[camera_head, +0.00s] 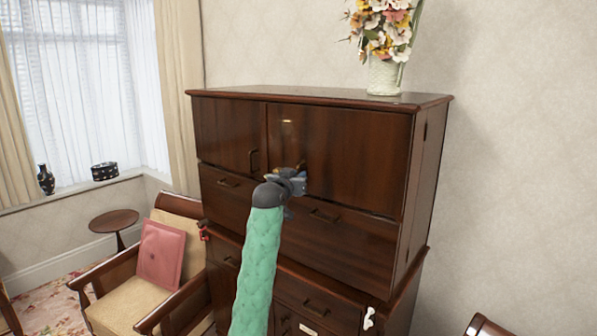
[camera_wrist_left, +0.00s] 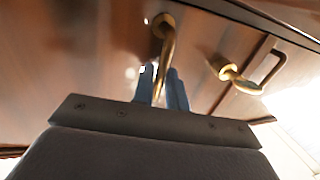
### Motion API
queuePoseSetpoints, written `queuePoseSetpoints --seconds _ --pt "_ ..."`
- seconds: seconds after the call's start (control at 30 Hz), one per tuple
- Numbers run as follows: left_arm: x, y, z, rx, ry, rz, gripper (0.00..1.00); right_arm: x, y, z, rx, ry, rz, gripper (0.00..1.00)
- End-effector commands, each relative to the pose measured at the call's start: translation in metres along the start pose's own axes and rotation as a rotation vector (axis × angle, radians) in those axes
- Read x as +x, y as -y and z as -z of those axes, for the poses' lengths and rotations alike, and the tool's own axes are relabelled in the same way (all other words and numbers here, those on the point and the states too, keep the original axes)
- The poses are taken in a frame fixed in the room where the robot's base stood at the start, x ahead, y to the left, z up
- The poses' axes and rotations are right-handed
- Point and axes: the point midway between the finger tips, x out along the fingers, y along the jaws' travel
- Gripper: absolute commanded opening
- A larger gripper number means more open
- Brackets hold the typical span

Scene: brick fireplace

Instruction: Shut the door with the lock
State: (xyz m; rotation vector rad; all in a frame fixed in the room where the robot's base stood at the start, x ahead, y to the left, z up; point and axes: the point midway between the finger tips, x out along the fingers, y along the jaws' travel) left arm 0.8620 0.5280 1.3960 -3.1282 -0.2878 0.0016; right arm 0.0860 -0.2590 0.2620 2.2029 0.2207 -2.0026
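A dark wooden cabinet (camera_head: 340,225) has two upper doors, a left door (camera_head: 225,130) and a right door (camera_head: 350,160). Both look flush or nearly so; a small gap cannot be ruled out. A small bright spot (camera_head: 287,122) on the right door may be a lock or a reflection. My left gripper (camera_head: 298,180) is at the right door's handle (camera_head: 301,165). In the left wrist view, its blue fingers (camera_wrist_left: 162,88) stand close on both sides of the brass handle (camera_wrist_left: 166,50) and appear shut on it. The left door's handle (camera_head: 253,160) is free. My right gripper is not in view.
A flower vase (camera_head: 384,76) stands on the cabinet top. Drawers (camera_head: 235,184) lie below the doors. An armchair (camera_head: 130,295) with a pink cushion (camera_head: 160,255) stands at the left, near a round table (camera_head: 114,220). A chair back (camera_head: 485,326) shows at lower right.

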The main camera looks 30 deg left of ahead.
Motion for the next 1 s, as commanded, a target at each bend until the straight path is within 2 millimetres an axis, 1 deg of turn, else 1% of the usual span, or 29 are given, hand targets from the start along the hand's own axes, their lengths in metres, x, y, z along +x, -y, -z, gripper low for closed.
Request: queuePoseSetpoints --seconds 0.03,0.13,0.4,0.5,0.77,0.87,1.0 --pt "0.004 0.0 0.001 -0.001 0.001 0.0 0.14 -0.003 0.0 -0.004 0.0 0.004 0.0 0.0" --pt "0.007 0.0 0.0 -0.001 0.001 0.0 0.14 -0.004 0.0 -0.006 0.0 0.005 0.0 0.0" --pt "0.009 0.0 -0.001 0.0 0.0 0.0 0.14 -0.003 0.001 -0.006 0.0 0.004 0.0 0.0" --pt "0.009 0.0 -0.001 0.0 0.0 0.0 0.0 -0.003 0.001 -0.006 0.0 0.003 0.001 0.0" --pt "0.01 0.0 0.0 0.0 -0.001 -0.005 0.0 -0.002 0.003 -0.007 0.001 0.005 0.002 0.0" --pt "0.017 -0.001 -0.001 0.002 -0.003 -0.023 0.0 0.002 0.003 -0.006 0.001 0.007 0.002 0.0" --pt "0.027 -0.002 0.0 0.002 -0.004 -0.058 0.0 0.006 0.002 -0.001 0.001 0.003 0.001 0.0"
